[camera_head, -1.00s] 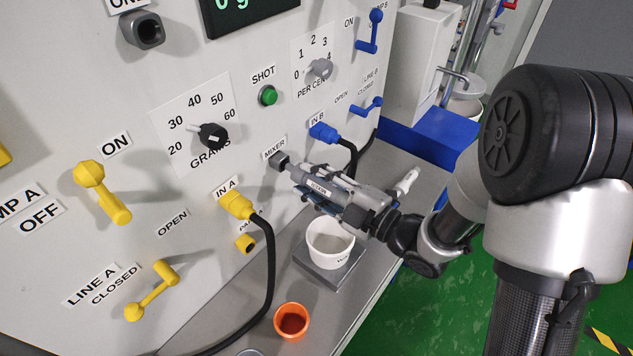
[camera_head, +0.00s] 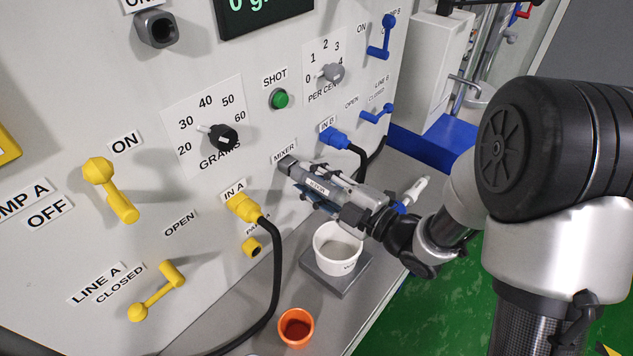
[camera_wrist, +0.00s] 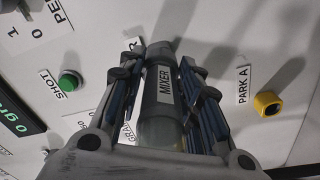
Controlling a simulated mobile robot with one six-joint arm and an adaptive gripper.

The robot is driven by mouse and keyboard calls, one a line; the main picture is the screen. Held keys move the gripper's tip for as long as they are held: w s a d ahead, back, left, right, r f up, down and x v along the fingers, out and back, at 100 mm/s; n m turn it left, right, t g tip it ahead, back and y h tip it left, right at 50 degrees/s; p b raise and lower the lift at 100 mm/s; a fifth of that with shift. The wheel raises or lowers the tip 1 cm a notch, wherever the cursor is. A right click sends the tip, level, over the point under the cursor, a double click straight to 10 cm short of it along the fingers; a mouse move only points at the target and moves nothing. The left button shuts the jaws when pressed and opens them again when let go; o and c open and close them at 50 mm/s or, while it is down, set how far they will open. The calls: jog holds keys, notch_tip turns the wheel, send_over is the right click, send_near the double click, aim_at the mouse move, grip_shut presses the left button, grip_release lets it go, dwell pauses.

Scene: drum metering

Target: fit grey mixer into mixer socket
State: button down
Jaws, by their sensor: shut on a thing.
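The grey mixer (camera_head: 316,180) is a tube with a white label. In the wrist view the mixer (camera_wrist: 163,103) lies between both fingers, its label reading MIXER. My gripper (camera_head: 310,187) is shut on it, holding it pointed at the panel. The dark mixer socket (camera_head: 286,162) is on the panel just below the MIXER label. The mixer's front end meets or overlaps the socket in the head view; I cannot tell how deep it sits. In the wrist view the mixer's far end hides the socket.
A white cup (camera_head: 337,262) stands on a grey plate below my gripper. An orange cup (camera_head: 295,341) is nearer. The yellow IN A plug (camera_head: 243,207) and blue IN B plug (camera_head: 333,137), both with black hoses, flank the socket. The yellow PARK A fitting (camera_head: 251,249) is below.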

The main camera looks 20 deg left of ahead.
jog(key=shift+w+a, duration=0.15)
jog(key=shift+a, duration=0.25)
jog(key=c, duration=1.1)
grip_release()
jog(key=shift+d, duration=0.1)
jog(key=v, duration=1.2)
